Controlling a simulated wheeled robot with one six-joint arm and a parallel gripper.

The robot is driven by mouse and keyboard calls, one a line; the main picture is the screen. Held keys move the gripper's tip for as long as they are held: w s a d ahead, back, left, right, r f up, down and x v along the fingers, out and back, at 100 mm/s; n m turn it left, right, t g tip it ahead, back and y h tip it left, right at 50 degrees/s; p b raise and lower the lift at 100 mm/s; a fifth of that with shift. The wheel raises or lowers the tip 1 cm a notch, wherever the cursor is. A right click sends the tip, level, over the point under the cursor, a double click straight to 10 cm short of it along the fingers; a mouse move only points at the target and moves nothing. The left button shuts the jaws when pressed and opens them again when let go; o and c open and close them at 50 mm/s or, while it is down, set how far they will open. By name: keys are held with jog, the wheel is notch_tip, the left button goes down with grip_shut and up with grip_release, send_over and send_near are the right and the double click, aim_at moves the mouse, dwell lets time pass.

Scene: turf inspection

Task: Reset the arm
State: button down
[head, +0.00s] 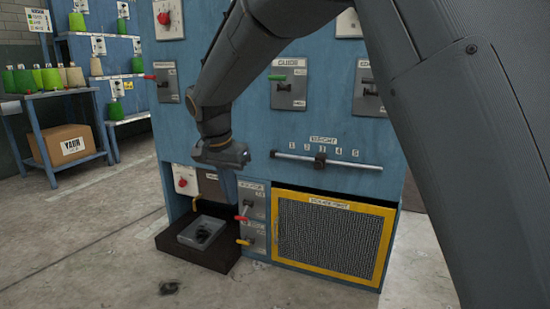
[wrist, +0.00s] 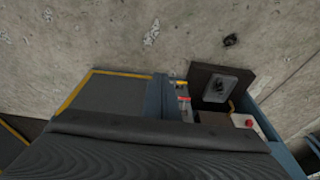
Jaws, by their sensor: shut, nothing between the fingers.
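My arm reaches across the head view from the upper right and bends down in front of a blue machine (head: 330,75). My gripper (head: 236,156) is at the arm's lower end, in front of the panel and above a dark tray. It looks small and dark there, and its fingertips are hard to make out. It is shut, and I see nothing held in it. In the wrist view a large dark ribbed part of my own body fills the bottom and hides part of the machine.
The dark tray (head: 185,252) holds a grey pan (head: 202,232) with a black item inside. A yellow-framed mesh guard (head: 328,279), red and yellow handles and a weight bar (head: 345,163) are on the machine. A yarn table (head: 48,96) with a box (head: 70,145) stands left.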

jog(key=s+d+f+n+g+y, duration=0.1)
jog(key=s+d+n, duration=0.3)
jog(key=s, duration=0.8)
jog(key=s+d+n+g+y, duration=0.1)
jog(key=s+d+n, duration=0.2)
jog(key=s, duration=0.9)
jog(key=s+d+f+n+g+y, duration=0.1)
jog(key=s+d+n, duration=0.3)
jog(key=s, duration=0.8)
jog(key=d+r+m+p, duration=0.2)
jog(key=d+r+p, duration=0.4)
jog(key=r+p, duration=0.3)
jog(key=d+r+m+h+p, duration=0.1)
jog(key=d+r+p, duration=0.6)
jog(key=p, duration=0.8)
jog(key=d+r+m+h+p, duration=0.1)
jog(key=d+r+m+p, duration=0.2)
jog(key=d+r+p, duration=0.3)
notch_tip(320, 180, up, 5)
jog(key=p, duration=0.7)
jog(key=shift+w+d, duration=0.3)
jog(key=shift+d, duration=0.1)
jog(key=shift+r, duration=0.1)
